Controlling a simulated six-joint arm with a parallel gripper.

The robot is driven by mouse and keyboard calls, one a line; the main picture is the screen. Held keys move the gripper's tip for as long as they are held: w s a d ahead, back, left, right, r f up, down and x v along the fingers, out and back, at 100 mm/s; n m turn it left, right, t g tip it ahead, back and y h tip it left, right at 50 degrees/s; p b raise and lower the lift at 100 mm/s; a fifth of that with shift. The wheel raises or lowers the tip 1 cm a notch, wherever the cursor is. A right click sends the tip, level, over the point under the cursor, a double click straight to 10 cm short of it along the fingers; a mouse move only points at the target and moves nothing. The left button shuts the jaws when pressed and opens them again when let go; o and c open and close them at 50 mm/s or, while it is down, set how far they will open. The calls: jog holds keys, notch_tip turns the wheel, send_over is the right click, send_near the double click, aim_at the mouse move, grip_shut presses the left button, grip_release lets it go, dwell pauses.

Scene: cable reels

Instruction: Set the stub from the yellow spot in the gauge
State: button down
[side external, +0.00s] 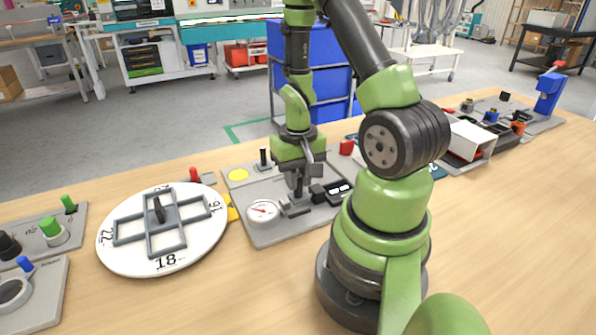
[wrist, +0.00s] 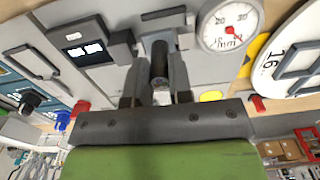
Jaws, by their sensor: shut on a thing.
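My gripper (side external: 298,188) is over the grey gauge plate (side external: 262,234), low and close to the gauge's grey jaw parts (side external: 295,209). In the wrist view my gripper (wrist: 158,92) is shut on a dark cylindrical stub (wrist: 159,62), which sits between the fingers at the gauge's grey parts. I cannot tell whether the stub touches the gauge. The round dial (side external: 263,211) has a red needle; it also shows in the wrist view (wrist: 231,24), marked in mm. The yellow spot (side external: 238,174) is bare at the plate's far left corner.
A dark box with a display (side external: 338,190) stands right of the jaws. A dark post (side external: 263,158) stands at the plate's back edge. A white round board with grey compartments (side external: 130,255) lies to the left. Open table is in front.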

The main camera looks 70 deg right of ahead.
jog(key=shift+f, duration=1)
jog(key=shift+w+a, duration=0.25)
jog(key=c, duration=0.9)
grip_release()
jog(key=shift+c, duration=0.2)
notch_tip(320, 180, up, 8)
jog(key=shift+r, duration=0.1)
